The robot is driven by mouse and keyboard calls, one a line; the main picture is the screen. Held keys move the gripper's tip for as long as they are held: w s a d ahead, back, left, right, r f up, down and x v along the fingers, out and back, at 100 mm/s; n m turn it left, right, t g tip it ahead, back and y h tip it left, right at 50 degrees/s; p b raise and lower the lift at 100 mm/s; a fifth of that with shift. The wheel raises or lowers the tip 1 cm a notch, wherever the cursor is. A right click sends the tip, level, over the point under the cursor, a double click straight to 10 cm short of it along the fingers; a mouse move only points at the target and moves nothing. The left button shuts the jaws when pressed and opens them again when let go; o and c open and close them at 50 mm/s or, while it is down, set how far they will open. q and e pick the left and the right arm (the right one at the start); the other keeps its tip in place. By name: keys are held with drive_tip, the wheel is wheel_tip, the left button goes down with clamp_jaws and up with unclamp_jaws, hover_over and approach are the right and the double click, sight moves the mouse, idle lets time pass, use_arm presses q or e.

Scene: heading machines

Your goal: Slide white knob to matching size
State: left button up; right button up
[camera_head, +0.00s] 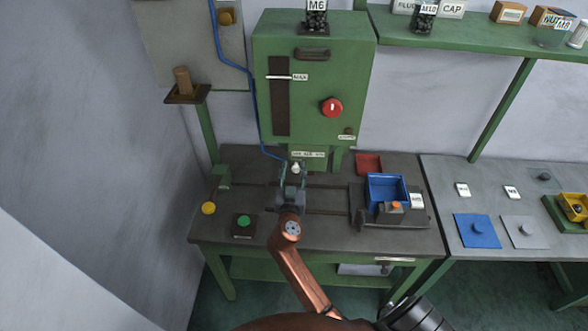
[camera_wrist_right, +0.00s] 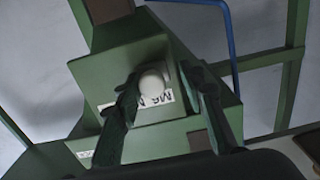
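The white knob (camera_head: 296,168) sits on the lower front of the green machine (camera_head: 315,105), just below a small size label (camera_head: 308,155). In the right wrist view the round white knob (camera_wrist_right: 152,82) covers the label's middle, and "M6" shows upside down to its right (camera_wrist_right: 168,97). My right gripper (camera_head: 293,172) is at the knob, with its fingers (camera_wrist_right: 158,88) on either side. A gap shows between the knob and the right-hand finger; the left-hand finger is very close, and contact is unclear. A jar labelled M6 (camera_head: 317,18) stands on the machine. My left gripper is out of view.
The machine has a red button (camera_head: 332,107) and a slot lever at MAX (camera_head: 279,77). On the workbench (camera_head: 330,228) are a green button (camera_head: 243,222), a blue bin (camera_head: 388,190) and a red tray (camera_head: 369,163). A blue cable (camera_head: 257,110) runs down beside the machine.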

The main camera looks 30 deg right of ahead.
sight(294, 140)
drive_tip(key=shift+d, duration=0.1)
drive_tip(key=shift+r, duration=0.3)
wheel_tip(294, 140, up, 9)
drive_tip(key=shift+r, duration=0.2)
drive_tip(key=shift+a+f, duration=0.1)
drive_tip(key=shift+a, duration=0.15)
